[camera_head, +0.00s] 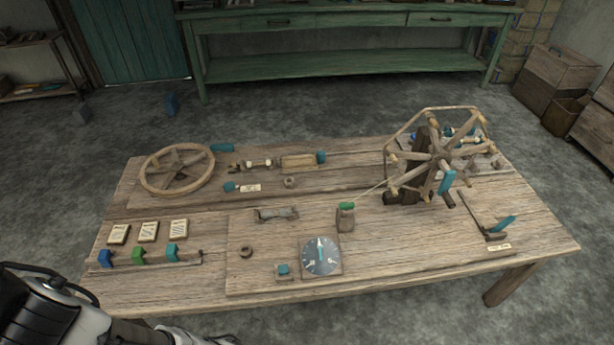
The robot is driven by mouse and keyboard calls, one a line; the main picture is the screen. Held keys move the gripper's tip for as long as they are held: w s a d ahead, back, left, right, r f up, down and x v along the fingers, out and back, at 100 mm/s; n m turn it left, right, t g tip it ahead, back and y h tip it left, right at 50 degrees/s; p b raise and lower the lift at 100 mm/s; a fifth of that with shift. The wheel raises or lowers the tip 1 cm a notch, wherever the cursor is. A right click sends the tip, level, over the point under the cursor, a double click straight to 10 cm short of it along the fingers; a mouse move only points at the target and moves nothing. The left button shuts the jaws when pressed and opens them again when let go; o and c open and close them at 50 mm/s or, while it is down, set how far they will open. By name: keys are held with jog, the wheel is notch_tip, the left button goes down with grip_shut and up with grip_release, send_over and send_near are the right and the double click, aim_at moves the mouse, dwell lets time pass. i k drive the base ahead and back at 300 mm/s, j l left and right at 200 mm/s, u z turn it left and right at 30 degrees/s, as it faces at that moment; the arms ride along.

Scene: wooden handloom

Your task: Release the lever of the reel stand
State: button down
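The reel stand (426,150) is at the right of the wooden table, a dark upright post carrying a six-sided wooden reel (400,135). A teal handle (447,182) shows at the front of the reel, low on its right side. I cannot tell from the picture which teal handle works the reel stand. Only part of my arm shows at the lower left; my gripper is not in view.
The table (400,285) also holds a wooden wheel (178,168), a dial (321,256), a small green-topped bobbin (346,217) with a thread to the reel, and a row of coloured levers (138,255). A green bench (330,65) stands behind. The front right tabletop is mostly clear.

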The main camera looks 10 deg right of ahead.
aim_at(510, 219)
jog(key=z, duration=1.5)
